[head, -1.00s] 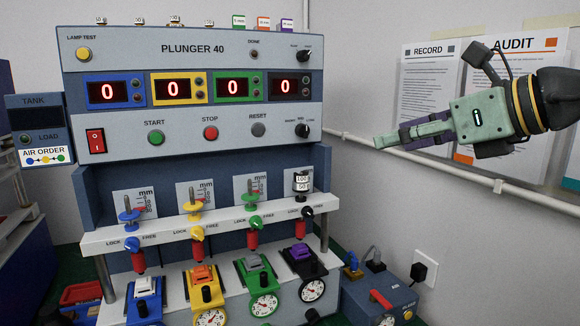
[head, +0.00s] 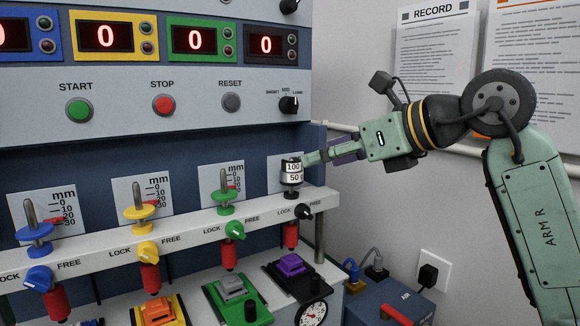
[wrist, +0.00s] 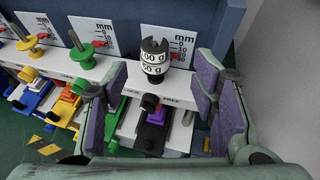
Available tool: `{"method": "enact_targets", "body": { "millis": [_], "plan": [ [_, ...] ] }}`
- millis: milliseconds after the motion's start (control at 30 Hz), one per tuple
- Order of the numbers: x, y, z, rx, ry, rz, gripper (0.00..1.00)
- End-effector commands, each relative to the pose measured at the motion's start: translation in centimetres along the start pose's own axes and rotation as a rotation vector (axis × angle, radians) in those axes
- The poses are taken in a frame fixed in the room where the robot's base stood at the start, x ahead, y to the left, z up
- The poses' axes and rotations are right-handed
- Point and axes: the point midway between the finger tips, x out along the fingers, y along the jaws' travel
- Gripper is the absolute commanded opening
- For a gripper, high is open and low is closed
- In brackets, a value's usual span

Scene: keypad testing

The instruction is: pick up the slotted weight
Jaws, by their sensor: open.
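The slotted weight (head: 291,168) is a dark piece with a white band marked 100. It is stacked upright on one marked 50 g, at the rightmost plunger station on the white shelf. In the wrist view the stack (wrist: 154,55) shows a slot cut in its top. My gripper (head: 318,156) reaches in from the right at the height of the stack. In the wrist view my gripper (wrist: 160,78) is open and empty, with purple pads on both sides. The stack appears between and beyond the fingertips. I cannot tell whether a fingertip touches it.
A black lock knob (head: 304,211) sits on the shelf front below the stack. A green plunger (head: 225,198) stands to the left, with yellow and blue ones beyond. The panel with the displays rises behind and above. A wall and a pipe are to the right.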

Motion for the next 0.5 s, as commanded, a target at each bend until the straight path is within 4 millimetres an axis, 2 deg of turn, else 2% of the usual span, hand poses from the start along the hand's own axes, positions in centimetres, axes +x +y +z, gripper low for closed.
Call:
{"method": "enact_targets", "body": {
  "millis": [267, 400, 500],
  "plan": [
    [2.4, 0.3, 0.5, -0.001, 0.001, 0.004, 0.53],
    [4.5, 0.8, 1.2, 0.000, 0.001, 0.004, 0.53],
    [5.8, 0.7, 1.0, 0.001, 0.000, 0.003, 0.53]
  ]
}}
